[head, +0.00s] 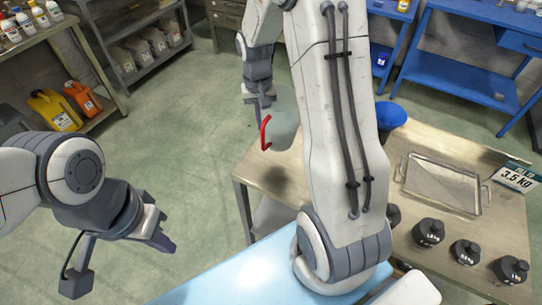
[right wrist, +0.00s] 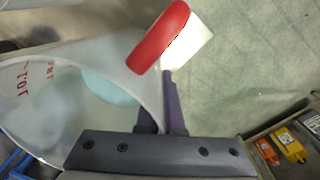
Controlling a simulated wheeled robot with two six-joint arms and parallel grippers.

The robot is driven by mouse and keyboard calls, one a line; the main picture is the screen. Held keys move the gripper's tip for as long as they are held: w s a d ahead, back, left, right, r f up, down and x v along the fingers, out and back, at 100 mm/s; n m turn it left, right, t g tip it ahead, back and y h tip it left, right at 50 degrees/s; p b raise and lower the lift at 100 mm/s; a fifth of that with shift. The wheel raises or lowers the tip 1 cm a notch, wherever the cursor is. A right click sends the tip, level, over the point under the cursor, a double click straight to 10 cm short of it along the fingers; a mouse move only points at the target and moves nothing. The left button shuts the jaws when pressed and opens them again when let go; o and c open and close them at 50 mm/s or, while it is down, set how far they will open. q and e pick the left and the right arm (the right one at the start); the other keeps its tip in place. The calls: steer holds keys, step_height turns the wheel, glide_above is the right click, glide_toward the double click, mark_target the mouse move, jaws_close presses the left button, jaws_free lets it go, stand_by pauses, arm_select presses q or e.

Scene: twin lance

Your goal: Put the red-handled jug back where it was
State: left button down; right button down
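The red-handled jug (head: 284,128) is a translucent, pale vessel at the far left part of the wooden table, partly hidden by my right arm. Its red handle (head: 265,133) faces left. My right gripper (head: 260,102) is at the jug's rim, above the handle. In the right wrist view my right gripper (right wrist: 164,118) has its fingers closed about the jug's wall (right wrist: 60,75), beside the red handle (right wrist: 160,38). Red marks and a pale blue patch show on or through the wall. I cannot tell whether the jug touches the table. My left gripper (head: 160,236) is open and empty over the floor.
Shelves (head: 40,45) with bottles and yellow and orange jugs stand left. A blue bench (head: 470,85) stands behind.

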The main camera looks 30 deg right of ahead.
step_height(320, 180, down, 9)
steer(key=shift+f, duration=0.15)
stand_by(0.4)
steer(key=shift+f, duration=0.15)
steer(key=c, duration=1.1)
jaws_free()
